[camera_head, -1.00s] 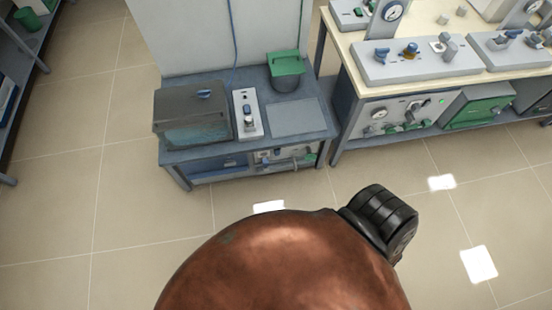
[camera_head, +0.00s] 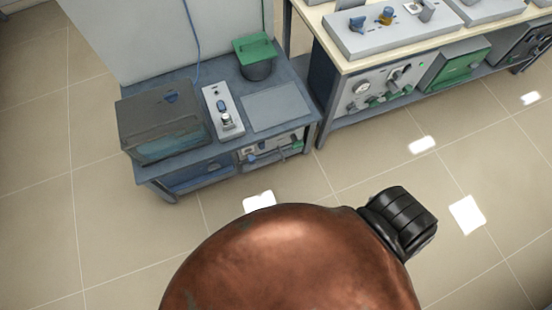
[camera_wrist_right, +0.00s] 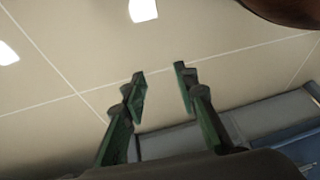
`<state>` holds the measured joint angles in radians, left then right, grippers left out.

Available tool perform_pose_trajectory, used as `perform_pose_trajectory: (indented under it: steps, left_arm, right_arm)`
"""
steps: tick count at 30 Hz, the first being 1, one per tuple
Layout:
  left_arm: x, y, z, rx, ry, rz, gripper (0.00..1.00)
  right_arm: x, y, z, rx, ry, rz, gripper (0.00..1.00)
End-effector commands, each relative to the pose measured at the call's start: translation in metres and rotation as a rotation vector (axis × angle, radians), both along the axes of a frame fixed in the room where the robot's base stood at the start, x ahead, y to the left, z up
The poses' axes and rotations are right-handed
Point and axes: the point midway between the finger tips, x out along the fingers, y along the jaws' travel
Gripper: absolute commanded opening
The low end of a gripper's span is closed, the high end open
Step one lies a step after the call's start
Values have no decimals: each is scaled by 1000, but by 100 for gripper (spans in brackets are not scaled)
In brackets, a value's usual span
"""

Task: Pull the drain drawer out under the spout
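A low blue-grey bench (camera_head: 180,160) stands left of centre in the head view. Under its top, a blue drawer-like front (camera_head: 200,175) shows at the left and a grey panel with a green handle (camera_head: 272,148) at the right. I cannot tell which is the drain drawer, and no spout is clearly visible. On the bench are a dark lidded tank (camera_head: 160,122) and a grey device with a blue knob (camera_head: 223,112). My right gripper (camera_wrist_right: 160,75) is open and empty above the floor in the right wrist view. My left gripper is out of view.
A green-lidded pot (camera_head: 255,58) and a flat grey plate (camera_head: 275,107) are on the bench. A longer bench (camera_head: 340,55) with instruments and a green-fronted box (camera_head: 458,66) stands at right. Tiled floor (camera_head: 340,170) before the benches is clear.

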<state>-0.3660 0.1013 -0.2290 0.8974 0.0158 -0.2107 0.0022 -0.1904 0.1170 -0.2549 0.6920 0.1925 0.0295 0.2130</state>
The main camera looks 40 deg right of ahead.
Motion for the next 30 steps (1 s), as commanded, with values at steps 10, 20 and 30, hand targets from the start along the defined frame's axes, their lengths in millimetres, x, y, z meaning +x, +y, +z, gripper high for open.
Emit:
perform_pose_trajectory:
  steps: [10,20,30]
  left_arm:
    - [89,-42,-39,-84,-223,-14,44]
    - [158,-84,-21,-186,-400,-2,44]
    - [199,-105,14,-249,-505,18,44]
  right_arm:
    - [210,3,-43,354,-502,-445,28]
    - [330,-12,-48,788,-880,-814,28]
    - [371,-29,-45,1075,-1078,-1008,28]
